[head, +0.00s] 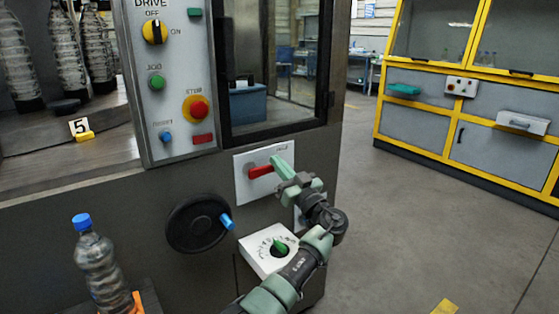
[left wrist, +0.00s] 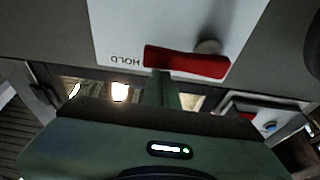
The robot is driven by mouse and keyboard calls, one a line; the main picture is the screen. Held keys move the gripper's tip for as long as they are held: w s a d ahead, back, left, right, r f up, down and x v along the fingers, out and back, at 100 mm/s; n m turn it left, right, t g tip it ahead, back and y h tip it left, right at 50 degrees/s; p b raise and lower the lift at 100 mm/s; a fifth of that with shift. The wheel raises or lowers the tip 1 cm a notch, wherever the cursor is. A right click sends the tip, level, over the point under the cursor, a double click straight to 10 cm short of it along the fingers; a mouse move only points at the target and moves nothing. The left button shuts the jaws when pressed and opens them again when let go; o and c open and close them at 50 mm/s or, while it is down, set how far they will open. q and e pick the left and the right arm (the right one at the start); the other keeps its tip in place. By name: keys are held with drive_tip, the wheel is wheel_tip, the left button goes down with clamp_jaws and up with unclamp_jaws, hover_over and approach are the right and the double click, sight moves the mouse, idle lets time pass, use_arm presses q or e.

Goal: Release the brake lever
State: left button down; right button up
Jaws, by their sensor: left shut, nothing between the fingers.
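The brake lever is a red handle (head: 261,171) on a white plate (head: 244,190) on the front of the machine, below the window. It lies nearly level, tilted slightly. In the left wrist view the red lever (left wrist: 187,64) shows large, with its round pivot at one end and its free end beside the word HOLD. My left gripper (head: 281,167) is shut and empty, its green fingers right at the lever. In the left wrist view the fingertips (left wrist: 163,82) overlap the lever's edge near its free end; I cannot tell whether they touch. My right gripper is not in view.
A black handwheel (head: 192,226) with a blue knob and a white dial box (head: 259,247) with a green pointer sit below. A control panel (head: 176,105) is above left. A bottle (head: 98,263) stands lower left. The floor to the right is clear.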

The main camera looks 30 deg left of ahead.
use_arm(q)
drive_tip(key=shift+f, duration=0.1)
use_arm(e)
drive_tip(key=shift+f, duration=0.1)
